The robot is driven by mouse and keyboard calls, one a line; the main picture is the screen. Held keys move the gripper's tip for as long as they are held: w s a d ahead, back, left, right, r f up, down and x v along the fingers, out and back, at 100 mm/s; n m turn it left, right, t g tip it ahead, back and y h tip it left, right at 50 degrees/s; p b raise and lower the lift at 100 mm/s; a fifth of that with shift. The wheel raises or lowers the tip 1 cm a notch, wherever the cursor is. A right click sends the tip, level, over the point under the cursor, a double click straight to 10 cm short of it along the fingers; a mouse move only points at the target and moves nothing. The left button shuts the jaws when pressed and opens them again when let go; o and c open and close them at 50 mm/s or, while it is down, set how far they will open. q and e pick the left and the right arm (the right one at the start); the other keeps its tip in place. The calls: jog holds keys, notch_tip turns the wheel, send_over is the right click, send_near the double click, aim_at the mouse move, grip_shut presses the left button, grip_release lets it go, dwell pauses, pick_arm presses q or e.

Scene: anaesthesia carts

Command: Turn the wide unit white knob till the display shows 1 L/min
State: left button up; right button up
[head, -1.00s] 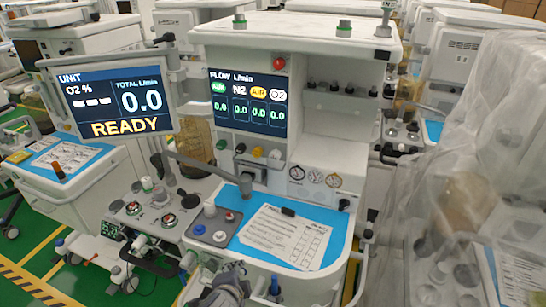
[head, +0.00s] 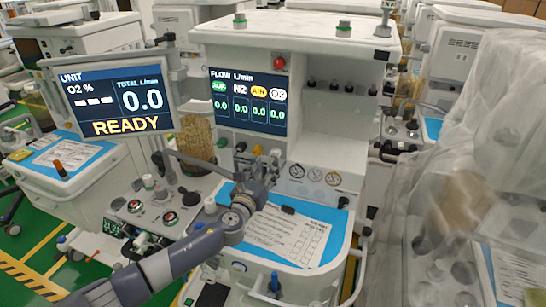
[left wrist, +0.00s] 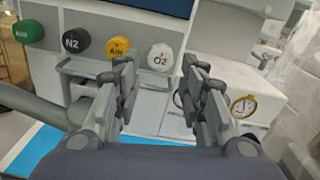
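The white knob (left wrist: 160,57), marked O2, is the rightmost of the row of knobs in the left wrist view. It also shows in the head view (head: 275,154), just above my left gripper. My left gripper (left wrist: 157,68) is open and empty, with its fingers pointing at the panel. The white knob appears between the fingertips, apparently ahead of them; I see no contact. In the head view my left gripper (head: 264,170) is in front of the panel below the knobs. The flow display (head: 248,100) shows 0.0 in every column. My right gripper is not in view.
Yellow (left wrist: 117,47), black (left wrist: 76,40) and green (left wrist: 28,31) knobs lie left of the white one. A metal bar (left wrist: 85,66) runs below the knobs. The unit screen (head: 112,99) reads 0.0 and READY. A paper sheet (head: 287,235) lies on the blue worktop.

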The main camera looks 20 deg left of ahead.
aim_at(273, 156)
pick_arm(q)
jog(key=w, duration=0.6)
jog(key=shift+w+d+b, duration=0.15)
jog(key=shift+w+b, duration=0.1)
jog(key=shift+b, duration=0.15)
jog(key=c, duration=0.8)
